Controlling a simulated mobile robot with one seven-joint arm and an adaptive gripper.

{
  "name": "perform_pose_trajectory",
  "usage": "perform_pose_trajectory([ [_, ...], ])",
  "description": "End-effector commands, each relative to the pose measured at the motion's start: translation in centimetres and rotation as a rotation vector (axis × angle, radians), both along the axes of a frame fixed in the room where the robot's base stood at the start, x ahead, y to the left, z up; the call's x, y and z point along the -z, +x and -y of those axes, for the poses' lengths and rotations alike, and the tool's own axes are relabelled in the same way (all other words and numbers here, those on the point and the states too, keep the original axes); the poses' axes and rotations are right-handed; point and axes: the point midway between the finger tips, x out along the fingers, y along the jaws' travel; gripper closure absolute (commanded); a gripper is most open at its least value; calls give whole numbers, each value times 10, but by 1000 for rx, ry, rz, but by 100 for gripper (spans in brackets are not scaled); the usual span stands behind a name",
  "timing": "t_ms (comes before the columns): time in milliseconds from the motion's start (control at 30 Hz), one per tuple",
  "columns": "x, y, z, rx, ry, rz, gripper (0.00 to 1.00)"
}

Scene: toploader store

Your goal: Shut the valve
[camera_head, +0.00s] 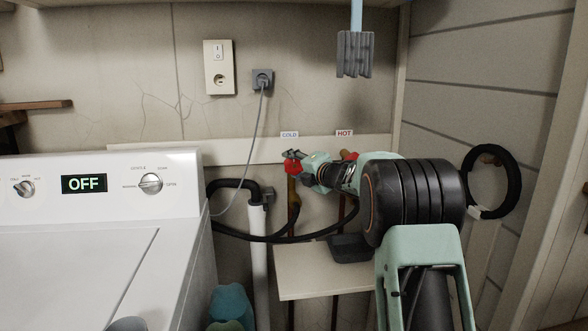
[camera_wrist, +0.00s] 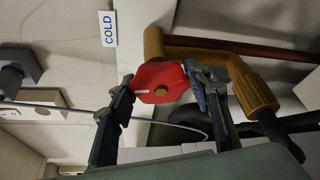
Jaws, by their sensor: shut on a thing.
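The red handle of the cold valve (camera_head: 292,167) is on the wall pipe under the COLD label (camera_head: 289,134). In the wrist view the red handle (camera_wrist: 158,82) sits between the two fingers of my gripper (camera_wrist: 160,88), which is shut on it. In the head view my gripper (camera_head: 293,156) reaches the handle from the right. The brass pipe of this valve (camera_wrist: 250,86) shows right of the handle in the wrist view. A second red handle (camera_head: 349,156) shows under the HOT label (camera_head: 344,133), partly hidden behind my arm.
A white washer (camera_head: 100,185) with a display reading OFF stands at the left. Dark hoses (camera_head: 232,184) run below the valves. A grey cord (camera_head: 252,125) hangs from the wall plug (camera_head: 262,79). A small shelf (camera_head: 310,285) lies below, and a black ring (camera_head: 471,180) hangs at right.

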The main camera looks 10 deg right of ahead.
Motion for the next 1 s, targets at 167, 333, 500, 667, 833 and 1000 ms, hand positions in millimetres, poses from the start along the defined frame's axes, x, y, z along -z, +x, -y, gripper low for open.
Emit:
perform_pose_trajectory([
  [167,0,0,-1,-2,85,1,79],
  [333,-1,0,-1,-2,132,2,79],
  [500,-1,0,-1,-2,150,1,79],
  [667,-1,0,-2,-2,153,1,79],
  [833,-1,0,-2,-2,153,1,79],
  [1000,-1,0,-2,-3,152,1,40],
])
